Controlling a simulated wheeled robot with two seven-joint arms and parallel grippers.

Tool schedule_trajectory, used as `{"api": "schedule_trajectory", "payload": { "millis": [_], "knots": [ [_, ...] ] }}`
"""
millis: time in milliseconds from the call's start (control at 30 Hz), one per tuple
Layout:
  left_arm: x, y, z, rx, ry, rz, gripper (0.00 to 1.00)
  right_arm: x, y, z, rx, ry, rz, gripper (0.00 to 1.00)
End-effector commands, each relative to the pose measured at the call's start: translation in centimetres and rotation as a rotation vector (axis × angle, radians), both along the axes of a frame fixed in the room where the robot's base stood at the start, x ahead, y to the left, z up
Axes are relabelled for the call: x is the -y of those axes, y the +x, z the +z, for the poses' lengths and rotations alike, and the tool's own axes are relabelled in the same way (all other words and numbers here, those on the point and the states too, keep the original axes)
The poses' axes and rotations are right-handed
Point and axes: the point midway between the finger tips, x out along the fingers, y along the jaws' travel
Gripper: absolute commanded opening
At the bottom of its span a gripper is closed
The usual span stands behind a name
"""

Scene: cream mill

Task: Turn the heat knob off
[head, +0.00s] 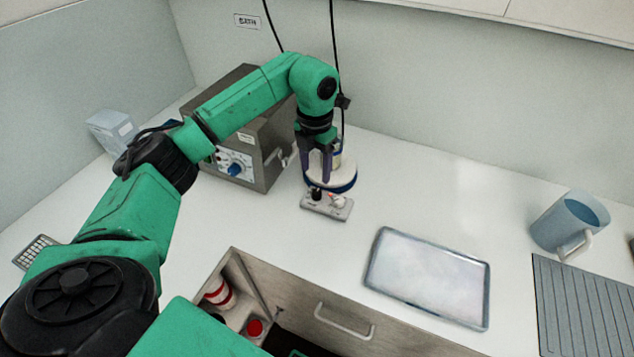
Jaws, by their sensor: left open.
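A small grey control box (326,207) lies on the white counter with a black knob (316,193) on its left and a pale knob with a red mark (338,202) on its right. Its labels are too small to read, so I cannot tell which is the heat knob. My left gripper (326,180) points down, open, just above and behind the box, near the black knob. I cannot tell whether the fingers touch it. A round white-topped device with a blue base (345,184) stands right behind, partly hidden by the gripper. My right gripper is out of view.
A grey metal bath unit (264,165) with a blue knob (235,170) stands left, partly behind my arm. A metal tray (428,278) and a blue jug (568,224) are right. An open drawer (240,290) holds red-and-white items. The counter between is clear.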

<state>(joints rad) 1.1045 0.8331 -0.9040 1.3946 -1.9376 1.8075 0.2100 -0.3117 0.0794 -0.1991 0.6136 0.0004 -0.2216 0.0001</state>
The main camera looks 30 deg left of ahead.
Motion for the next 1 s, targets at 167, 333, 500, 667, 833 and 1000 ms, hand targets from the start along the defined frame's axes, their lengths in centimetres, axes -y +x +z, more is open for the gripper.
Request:
{"api": "schedule_trajectory", "payload": {
  "millis": [167, 333, 500, 667, 833, 1000],
  "knots": [
    [0.0, -0.1, -4.4, -0.006, 0.0, 0.001, 0.64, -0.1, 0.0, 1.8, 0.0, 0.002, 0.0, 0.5],
    [0.0, 0.0, -7.2, -0.001, -0.002, 0.0, 0.64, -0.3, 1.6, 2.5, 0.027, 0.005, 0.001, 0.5],
    [0.0, 0.1, -7.8, 0.002, 0.0, 0.0, 0.64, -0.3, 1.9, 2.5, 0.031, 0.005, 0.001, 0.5],
    [0.0, 0.1, -7.8, 0.002, 0.0, 0.0, 0.52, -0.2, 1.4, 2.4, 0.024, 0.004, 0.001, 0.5],
    [0.0, 0.1, -7.8, 0.001, 0.0, 0.0, 0.0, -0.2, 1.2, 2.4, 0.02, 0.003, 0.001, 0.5],
    [0.0, 0.1, -7.8, 0.002, 0.0, 0.003, 0.0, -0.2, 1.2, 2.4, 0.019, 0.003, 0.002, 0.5]
  ]
}}
